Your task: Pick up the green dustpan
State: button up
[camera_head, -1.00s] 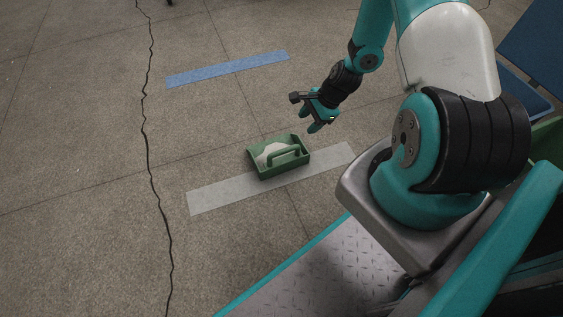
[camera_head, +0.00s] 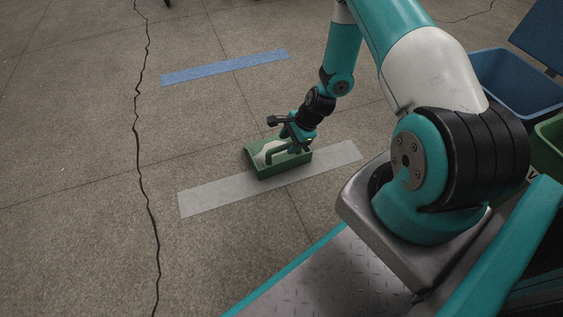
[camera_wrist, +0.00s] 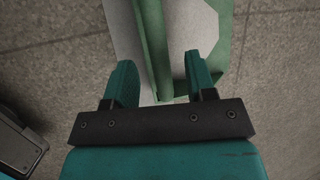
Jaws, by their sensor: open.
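The green dustpan (camera_head: 267,172) rests on the floor, across the edge of a pale grey strip, with something whitish inside it. My gripper (camera_head: 297,143) is over the right part of the dustpan, pointing down, open and empty. In the wrist view my open gripper (camera_wrist: 160,72) has a green bar of the dustpan (camera_wrist: 153,45) between its fingers. I cannot tell whether that bar is the handle or a wall, or whether the fingers touch it.
The pale grey strip (camera_head: 210,198) and a blue strip (camera_head: 225,67) lie flat on the floor. A long crack (camera_head: 140,150) runs down the left. A blue bin (camera_head: 520,90) and a green bin (camera_head: 552,140) stand at the right. Floor left of the dustpan is clear.

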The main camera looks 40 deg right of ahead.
aim_at(287, 144)
jog(key=b+x, duration=0.1)
jog(key=x, duration=0.2)
jog(key=shift+f+b, duration=0.15)
jog(key=shift+b, duration=0.15)
grip_shut()
